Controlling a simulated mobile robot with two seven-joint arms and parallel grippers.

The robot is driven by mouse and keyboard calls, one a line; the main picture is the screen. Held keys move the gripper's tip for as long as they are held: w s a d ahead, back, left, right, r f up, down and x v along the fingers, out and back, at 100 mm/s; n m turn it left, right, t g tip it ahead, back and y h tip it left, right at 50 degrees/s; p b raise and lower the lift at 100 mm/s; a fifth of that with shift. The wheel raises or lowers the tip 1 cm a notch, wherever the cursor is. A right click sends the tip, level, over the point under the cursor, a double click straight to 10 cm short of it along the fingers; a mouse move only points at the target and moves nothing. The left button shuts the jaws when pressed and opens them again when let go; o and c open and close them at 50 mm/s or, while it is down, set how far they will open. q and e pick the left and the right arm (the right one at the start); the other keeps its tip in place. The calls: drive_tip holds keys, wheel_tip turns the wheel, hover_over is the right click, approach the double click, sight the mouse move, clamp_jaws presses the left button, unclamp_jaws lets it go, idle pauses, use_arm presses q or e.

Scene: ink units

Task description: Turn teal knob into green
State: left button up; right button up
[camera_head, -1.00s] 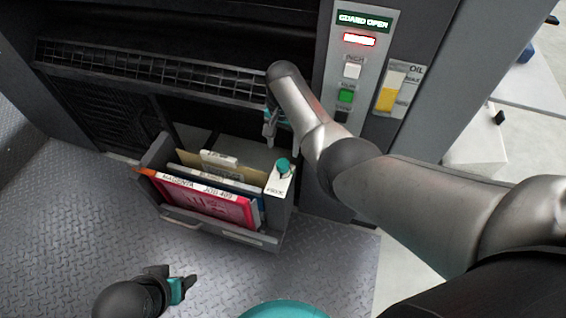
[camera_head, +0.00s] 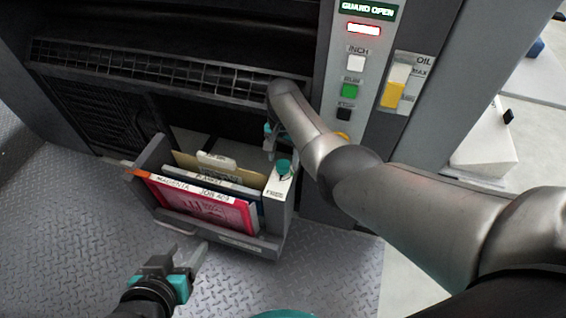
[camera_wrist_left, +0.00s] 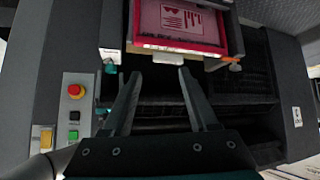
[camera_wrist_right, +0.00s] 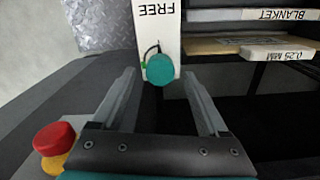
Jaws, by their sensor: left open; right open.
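The teal knob (camera_head: 283,167) sits on the white panel (camera_head: 279,184) at the right end of the open drawer. In the right wrist view the round knob (camera_wrist_right: 160,69) shows beside a small green mark (camera_wrist_right: 144,67) and a black curved line, with "FREE" printed on the panel. My right gripper (camera_head: 270,151) is open just by the knob; in its wrist view the knob appears between the fingertips, with no clear contact. My left gripper (camera_head: 191,262) is open and empty in front of the drawer, and its wrist view shows nothing between the fingers (camera_wrist_left: 160,76).
The drawer (camera_head: 218,236) holds a magenta folder (camera_head: 200,203) and several other files. A control panel with a white button (camera_head: 356,63), a green button (camera_head: 350,91) and a red stop button (camera_wrist_right: 54,138) is close to my right arm. The patterned floor in front is clear.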

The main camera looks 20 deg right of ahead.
drive_tip(key=shift+f, duration=0.45)
use_arm(q)
drive_tip(key=shift+w+d+r+t+h+b, duration=0.1)
drive_tip(key=shift+w+d+t+h+b, duration=0.2)
drive_tip(key=shift+d+t, duration=0.3)
drive_tip(key=shift+w+d+r+t+h+b, duration=0.1)
drive_tip(key=shift+w+d+t+h+b, duration=0.2)
drive_tip(key=shift+d, duration=0.4)
use_arm(e)
drive_tip(key=shift+f, duration=0.35)
clamp_jaws()
